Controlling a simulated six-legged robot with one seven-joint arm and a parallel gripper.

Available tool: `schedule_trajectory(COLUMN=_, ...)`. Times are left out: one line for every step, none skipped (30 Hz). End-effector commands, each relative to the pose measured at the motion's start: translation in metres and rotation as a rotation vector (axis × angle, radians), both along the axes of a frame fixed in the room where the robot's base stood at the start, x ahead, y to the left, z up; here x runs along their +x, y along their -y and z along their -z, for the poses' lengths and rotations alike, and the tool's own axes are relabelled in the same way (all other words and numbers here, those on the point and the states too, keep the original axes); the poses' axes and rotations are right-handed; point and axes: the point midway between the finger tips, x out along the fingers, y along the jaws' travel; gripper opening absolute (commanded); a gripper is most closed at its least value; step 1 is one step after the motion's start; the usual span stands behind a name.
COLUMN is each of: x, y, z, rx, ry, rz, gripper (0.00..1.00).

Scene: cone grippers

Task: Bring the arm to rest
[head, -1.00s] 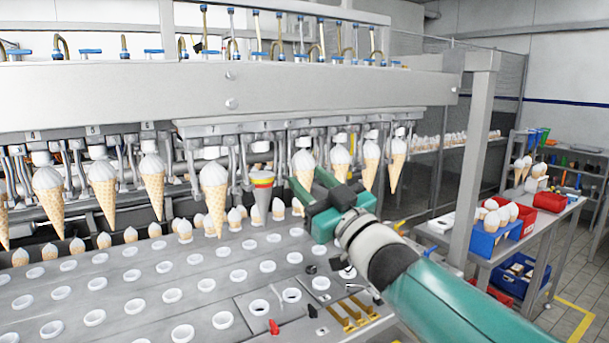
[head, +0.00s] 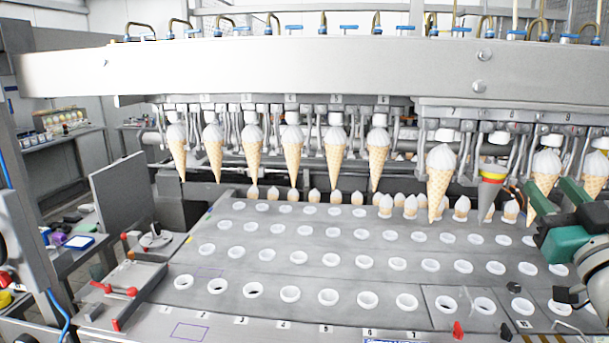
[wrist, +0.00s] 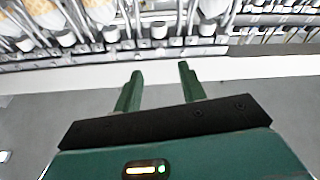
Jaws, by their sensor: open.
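My gripper (head: 547,197) is at the right edge of the head view, partly cut off by the frame. Its two green fingers are apart with nothing between them. They are in front of the hanging row of ice cream cones, just right of a grey cone with a red and yellow band (head: 490,185). In the wrist view my gripper (wrist: 160,70) also shows spread, empty fingers, with a pale bar and machine parts beyond them. Most of my arm is outside the head view.
Several cream-topped cones (head: 335,150) hang from the machine's overhead beam (head: 300,70). Below is a grey deck (head: 225,262) with rows of white-rimmed holes. Red-handled levers (head: 120,290) sit at its left end. A shelf (head: 62,140) and cluttered table stand at far left.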

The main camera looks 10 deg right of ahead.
Motion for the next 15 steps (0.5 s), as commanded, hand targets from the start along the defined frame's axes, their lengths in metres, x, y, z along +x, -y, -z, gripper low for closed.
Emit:
schedule_trajectory(x=0.008, y=-0.007, z=0.007, rx=0.028, ry=-0.033, rz=0.013, gripper=0.41)
schedule_trajectory(x=0.013, y=-0.011, z=0.012, rx=0.051, ry=-0.061, rz=0.025, gripper=0.41)
schedule_trajectory(x=0.020, y=-0.018, z=0.022, rx=0.083, ry=-0.107, rz=0.041, gripper=0.41)
schedule_trajectory(x=0.025, y=-0.025, z=0.031, rx=0.110, ry=-0.145, rz=0.051, gripper=0.41)
schedule_trajectory(x=0.030, y=-0.032, z=0.040, rx=0.135, ry=-0.188, rz=0.059, gripper=0.41)
schedule_trajectory(x=0.035, y=-0.043, z=0.054, rx=0.168, ry=-0.247, rz=0.068, gripper=0.41)
schedule_trajectory(x=0.038, y=-0.052, z=0.064, rx=0.193, ry=-0.295, rz=0.073, gripper=0.41)
schedule_trajectory(x=0.041, y=-0.062, z=0.075, rx=0.215, ry=-0.345, rz=0.075, gripper=0.41)
schedule_trajectory(x=0.043, y=-0.076, z=0.091, rx=0.242, ry=-0.415, rz=0.076, gripper=0.41)
schedule_trajectory(x=0.044, y=-0.088, z=0.103, rx=0.263, ry=-0.470, rz=0.073, gripper=0.41)
schedule_trajectory(x=0.044, y=-0.100, z=0.115, rx=0.280, ry=-0.526, rz=0.069, gripper=0.41)
schedule_trajectory(x=0.042, y=-0.117, z=0.132, rx=0.301, ry=-0.604, rz=0.062, gripper=0.41)
schedule_trajectory(x=0.039, y=-0.131, z=0.144, rx=0.315, ry=-0.665, rz=0.054, gripper=0.41)
schedule_trajectory(x=0.036, y=-0.145, z=0.157, rx=0.327, ry=-0.727, rz=0.043, gripper=0.41)
schedule_trajectory(x=0.030, y=-0.164, z=0.173, rx=0.340, ry=-0.810, rz=0.027, gripper=0.41)
